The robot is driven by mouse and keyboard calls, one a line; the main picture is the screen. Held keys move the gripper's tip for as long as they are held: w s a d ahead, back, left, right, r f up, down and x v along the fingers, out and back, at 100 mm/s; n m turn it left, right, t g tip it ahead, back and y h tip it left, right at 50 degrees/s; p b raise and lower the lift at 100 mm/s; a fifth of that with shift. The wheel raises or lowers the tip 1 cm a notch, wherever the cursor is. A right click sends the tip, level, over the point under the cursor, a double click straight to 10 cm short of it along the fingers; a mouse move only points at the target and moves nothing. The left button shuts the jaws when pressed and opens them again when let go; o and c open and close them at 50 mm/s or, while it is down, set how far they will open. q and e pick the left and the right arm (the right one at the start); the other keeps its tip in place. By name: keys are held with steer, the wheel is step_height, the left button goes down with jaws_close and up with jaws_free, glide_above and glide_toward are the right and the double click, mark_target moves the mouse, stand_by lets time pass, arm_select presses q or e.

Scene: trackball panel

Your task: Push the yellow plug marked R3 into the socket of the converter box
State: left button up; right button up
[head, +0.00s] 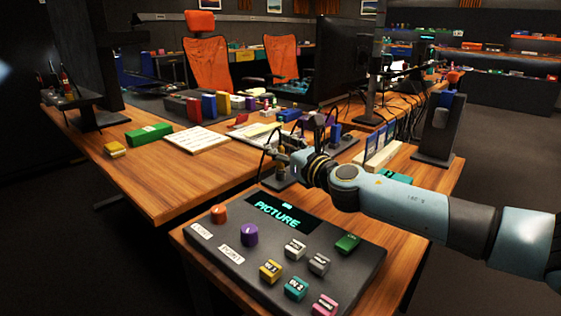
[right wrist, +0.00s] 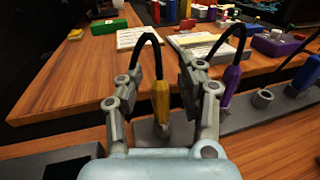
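A yellow plug (right wrist: 161,100) with a black cable curving from its top stands upright in the right wrist view. Its lower end is close to a grey box (right wrist: 150,133); I cannot tell whether it sits in a hole there. The mark R3 cannot be read. My right gripper (right wrist: 161,68) has its fingers apart on either side of the plug, with gaps showing. In the head view the right gripper (head: 280,158) is above the table's near corner, and the plug is not clear there. I cannot tell which grey box is the converter box. My left gripper is not in view.
A purple plug (right wrist: 232,78) with a cable stands just right of my fingers. Beyond it is a grey strip with an empty ring socket (right wrist: 263,98). A control panel (head: 215,268) with knobs lies in front. The wooden table (head: 200,178) has clear room at left.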

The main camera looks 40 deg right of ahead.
jaws_close()
stand_by(0.7)
